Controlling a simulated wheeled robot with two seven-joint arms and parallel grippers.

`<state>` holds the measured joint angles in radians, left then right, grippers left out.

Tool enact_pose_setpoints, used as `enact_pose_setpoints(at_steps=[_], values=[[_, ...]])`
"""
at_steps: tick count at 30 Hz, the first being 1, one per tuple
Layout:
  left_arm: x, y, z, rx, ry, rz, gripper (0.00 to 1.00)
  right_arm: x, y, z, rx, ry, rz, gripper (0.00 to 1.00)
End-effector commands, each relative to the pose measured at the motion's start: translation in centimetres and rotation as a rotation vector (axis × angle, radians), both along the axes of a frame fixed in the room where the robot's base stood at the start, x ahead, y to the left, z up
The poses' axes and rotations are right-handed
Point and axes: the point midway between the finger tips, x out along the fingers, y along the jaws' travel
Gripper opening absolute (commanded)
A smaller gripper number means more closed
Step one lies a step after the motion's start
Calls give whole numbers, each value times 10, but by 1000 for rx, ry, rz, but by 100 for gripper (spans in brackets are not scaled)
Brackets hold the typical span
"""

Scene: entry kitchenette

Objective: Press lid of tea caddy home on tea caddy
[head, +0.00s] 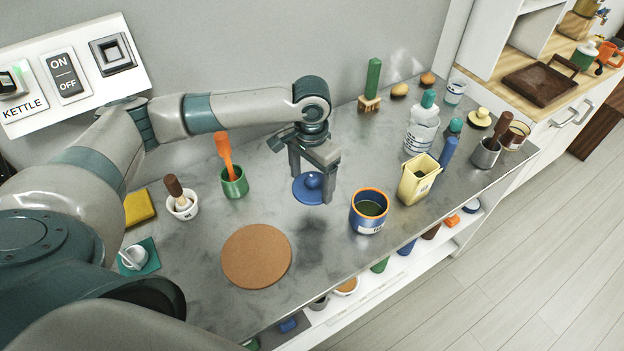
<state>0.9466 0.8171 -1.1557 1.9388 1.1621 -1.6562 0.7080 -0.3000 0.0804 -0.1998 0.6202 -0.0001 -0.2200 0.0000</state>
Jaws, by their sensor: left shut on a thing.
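The lid of the tea caddy (305,194) is a blue disc with a round blue knob. My left gripper (311,181) is shut on the lid's knob, fingers pointing down. The lid looks level and appears to be above the counter, but its exact height is hard to tell. The tea caddy (367,222) is a blue, open pot with an orange rim and a white label, standing upright to the right of the lid. Dark greenish contents show inside it. The lid and caddy are apart. My right gripper is out of view.
A round cork mat (256,257) lies on the grey counter (330,259) left of the caddy. A cream tub (415,184) stands close to the caddy's right. A green pot (235,186) with an orange-handled tool is left of the lid. Bottles and pots crowd the right end.

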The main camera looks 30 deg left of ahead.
Motion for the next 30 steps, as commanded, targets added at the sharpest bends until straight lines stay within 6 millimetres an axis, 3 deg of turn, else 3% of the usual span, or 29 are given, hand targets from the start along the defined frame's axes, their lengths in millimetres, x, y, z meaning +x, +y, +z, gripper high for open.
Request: enact_pose_setpoints(at_steps=[8,15,21,30], values=[[-9,-16,4,-13,-3,48,50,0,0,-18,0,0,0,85],[-40,-44,18,-21,-2,174,50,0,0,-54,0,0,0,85],[-69,-56,29,-9,0,269,50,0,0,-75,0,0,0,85],[-79,-58,35,1,1,309,50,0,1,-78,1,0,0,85]])
